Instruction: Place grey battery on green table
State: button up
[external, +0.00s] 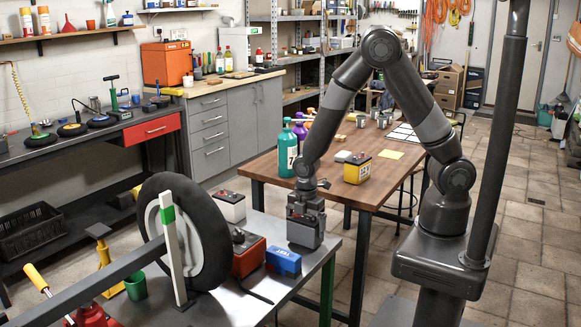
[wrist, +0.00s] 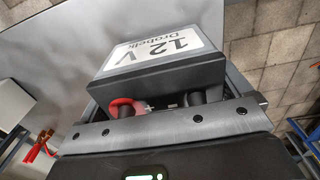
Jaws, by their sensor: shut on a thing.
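My gripper (external: 306,207) points down and is shut on the grey battery (external: 305,233). In the wrist view, the dark grey battery (wrist: 195,72) has a white "12 V" label facing up in the picture. Its terminals, one with a red ring, sit by my gripper (wrist: 162,124). The green table (external: 328,290) has a grey top and green legs. The battery is upright at the right back corner of this top; I cannot tell whether it touches. The grey top (wrist: 65,45) also shows in the wrist view.
A blue box (external: 284,262), a red battery (external: 249,257) and a white battery (external: 229,206) stand left of the grey battery. A large tyre (external: 205,238) stands farther left. Behind is a wooden table (external: 385,187) with a yellow battery (external: 357,168) and a teal bottle (external: 287,152).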

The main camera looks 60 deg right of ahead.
aim_at(306, 217)
jog(key=shift+f, duration=0.4)
jog(key=o, duration=1.4)
jog(key=shift+f, duration=0.1)
notch_tip(306, 217, up, 13)
jog(key=shift+d+f, duration=0.1)
jog(key=shift+f, duration=0.1)
jog(key=s+d+r+m+t+y, duration=0.1)
jog(key=s+d+r+m, duration=0.1)
jog(key=d+r+m, duration=0.4)
jog(key=s+d+r+m+t, duration=0.2)
jog(key=s+d+r+m, duration=0.15)
jog(key=r, duration=0.45)
jog(key=s+d+r+m+t, duration=0.1)
jog(key=s+d+r+m, duration=0.1)
jog(key=s, duration=0.1)
jog(key=s+d+r+m, duration=0.3)
jog(key=s+d+r+m+t+h, duration=0.1)
jog(key=s+d+r+m, duration=0.1)
jog(key=s+m, duration=0.1)
jog(key=shift+s+d+r+m+t, duration=0.25)
jog(key=shift+d+t, duration=0.05)
jog(key=shift+d, duration=0.1)
